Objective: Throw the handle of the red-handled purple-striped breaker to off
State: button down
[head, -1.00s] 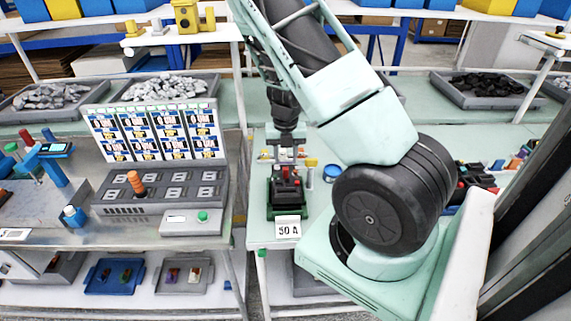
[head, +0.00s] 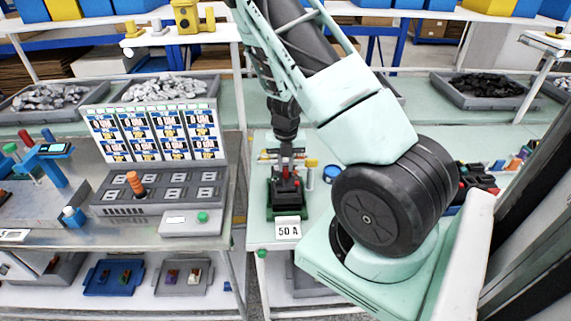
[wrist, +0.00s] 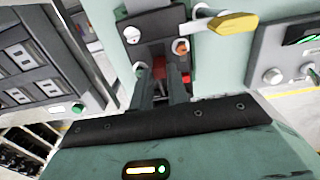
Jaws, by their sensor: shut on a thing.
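A dark breaker with a red handle (wrist: 185,72) is held in a dark green stand (head: 287,212) on the pale green table, behind a "50 A" sign (head: 288,229). My gripper (head: 286,180) points down at it from above. In the wrist view the two grey fingers (wrist: 164,95) reach down onto the breaker's middle. They are shut on its red handle, only part of which shows between and beside them. I cannot make out a purple stripe on this breaker. The handle's exact tilt is hidden by the fingers.
A yellow-ended lever (wrist: 233,22) stands close beside the breaker in the wrist view. A grey panel with an orange knob (head: 135,184) is at the left. A blue tray (head: 93,284) and a grey tray (head: 160,287) with small parts sit on the lower shelf.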

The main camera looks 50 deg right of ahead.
jog(key=shift+f+b, duration=0.1)
jog(key=shift+b, duration=0.2)
jog(key=b, duration=0.2)
jog(key=a+t+h+b, duration=0.1)
jog(key=b, duration=0.2)
jog(key=shift+s+f, duration=0.3)
jog(key=shift+f, duration=0.05)
jog(key=b, duration=0.3)
jog(key=t+h+b, duration=0.1)
jog(key=b, duration=0.2)
jog(key=shift+s+a+f+h, duration=0.2)
jog(key=shift+s+a+h, duration=0.1)
jog(key=shift+s+a, duration=0.05)
jog(key=a+t+h+b, duration=0.1)
jog(key=b, duration=0.4)
jog(key=shift+s+b, duration=0.35)
jog(key=shift+s, duration=0.05)
jog(key=shift+s+t+h+b, duration=0.1)
jog(key=shift+t+h+b, duration=0.2)
jog(key=shift+b, duration=0.5)
jog(key=shift+s+a+r+b, duration=0.1)
jog(key=shift+b, duration=0.4)
jog(key=c, duration=1.4)
grip_release()
jog(key=shift+o, duration=0.2)
jog(key=shift+r, duration=0.1)
